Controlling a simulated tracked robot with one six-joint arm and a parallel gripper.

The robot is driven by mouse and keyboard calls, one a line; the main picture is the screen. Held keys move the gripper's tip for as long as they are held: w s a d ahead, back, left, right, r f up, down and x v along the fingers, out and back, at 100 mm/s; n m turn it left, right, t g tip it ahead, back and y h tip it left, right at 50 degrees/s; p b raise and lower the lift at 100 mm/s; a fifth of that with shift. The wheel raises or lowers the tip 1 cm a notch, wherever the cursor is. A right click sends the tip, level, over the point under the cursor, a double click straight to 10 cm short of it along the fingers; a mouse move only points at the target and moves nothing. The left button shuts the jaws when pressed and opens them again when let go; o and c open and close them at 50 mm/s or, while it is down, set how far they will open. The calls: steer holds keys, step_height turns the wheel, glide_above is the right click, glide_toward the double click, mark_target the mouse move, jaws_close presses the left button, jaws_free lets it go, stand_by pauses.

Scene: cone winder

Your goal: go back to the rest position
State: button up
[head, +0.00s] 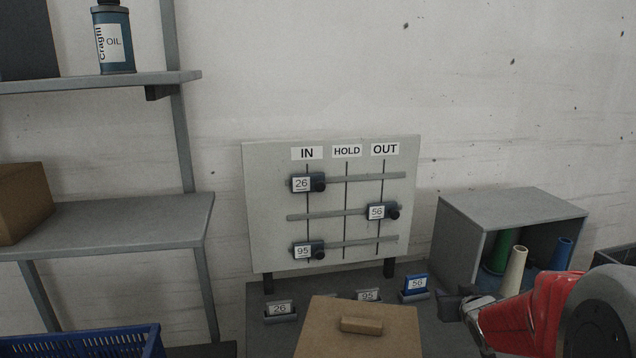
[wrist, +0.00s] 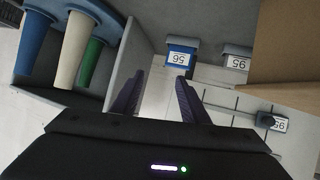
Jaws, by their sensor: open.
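My gripper (head: 446,304) is at the lower right of the head view, beside the blue 56 tag holder (head: 414,289) and in front of the grey open box (head: 452,232). In the wrist view the two dark fingers of my gripper (wrist: 158,84) are apart with nothing between them. The blue 56 holder (wrist: 181,56) shows just beyond the fingertips there, apart from them. The grey board (head: 268,210) carries three sliders: 26 (head: 301,184) under IN, 56 (head: 376,212) under OUT, and 95 (head: 302,252) under IN.
The grey box holds a green, a cream and a blue cone (head: 563,254). Grey holders 26 (head: 280,309) and 95 (head: 368,295) stand near a brown lidded box (head: 358,338). Shelves (head: 110,222) with an oil can (head: 114,40) and a blue crate (head: 92,342) are left.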

steer(key=s+a+f+m+g, duration=0.1)
steer(key=s+a+g, duration=0.2)
steer(key=s, duration=0.6)
steer(key=s+a+g, duration=0.2)
steer(key=s+g, duration=0.2)
steer(key=s, duration=0.6)
steer(key=s+a+r+y, duration=0.1)
steer(key=s+a+r, duration=0.2)
steer(key=s+a, duration=0.3)
steer(key=s+a+r+n+y, duration=0.1)
steer(key=s+a+r, duration=0.2)
steer(key=s+a, duration=0.3)
steer(key=shift+s+a+r, duration=0.35)
steer(key=shift+s+r, duration=0.05)
steer(key=shift+s, duration=0.6)
